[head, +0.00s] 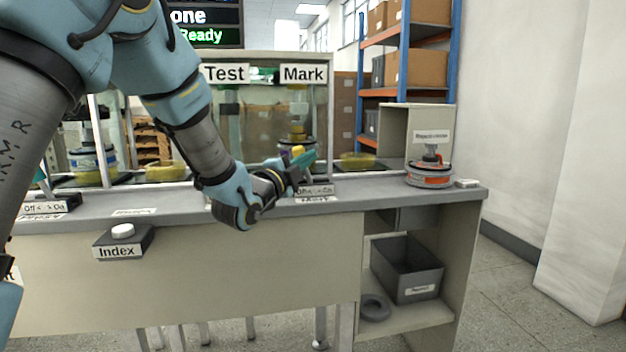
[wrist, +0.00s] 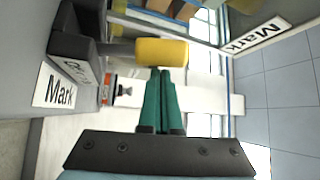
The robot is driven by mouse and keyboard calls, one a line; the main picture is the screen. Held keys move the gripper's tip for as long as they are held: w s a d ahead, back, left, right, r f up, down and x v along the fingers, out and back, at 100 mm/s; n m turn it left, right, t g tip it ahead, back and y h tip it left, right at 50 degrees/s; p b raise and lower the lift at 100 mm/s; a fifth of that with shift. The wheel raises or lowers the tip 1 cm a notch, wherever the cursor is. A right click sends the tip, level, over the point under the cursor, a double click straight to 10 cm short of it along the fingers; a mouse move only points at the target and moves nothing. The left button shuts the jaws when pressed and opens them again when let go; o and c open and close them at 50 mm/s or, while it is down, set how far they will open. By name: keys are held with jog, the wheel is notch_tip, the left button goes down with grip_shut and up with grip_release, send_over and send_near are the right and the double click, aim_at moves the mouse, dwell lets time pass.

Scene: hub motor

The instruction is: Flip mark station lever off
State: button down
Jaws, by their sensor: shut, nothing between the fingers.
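The mark station lever has a yellow handle (head: 298,151) above a dark base (head: 318,190) with an Off/On label and a "Mark" label below it, on the bench's front ledge. In the wrist view the yellow handle (wrist: 162,52) is just beyond my fingertips, and the dark base (wrist: 73,38) is at the upper left. My gripper (head: 308,160) has green fingers, pressed together and empty. In the wrist view my gripper (wrist: 162,72) points at the handle; I cannot tell whether it touches. My gripper partly hides the lever in the head view, so its tilt is unclear.
The glass-fronted station with "Test" and "Mark" signs (head: 303,74) stands behind the lever. An Index button (head: 122,231) is at the left front. A hub motor (head: 430,173) stands on the bench's right end. A grey bin (head: 407,268) is on the shelf below.

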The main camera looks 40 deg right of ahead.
jog(key=shift+w+a+f+n+t+b, duration=0.15)
jog(key=shift+a+n+t+b, duration=0.25)
jog(key=shift+b, duration=0.6)
jog(key=shift+h, duration=0.3)
jog(key=shift+d, duration=0.1)
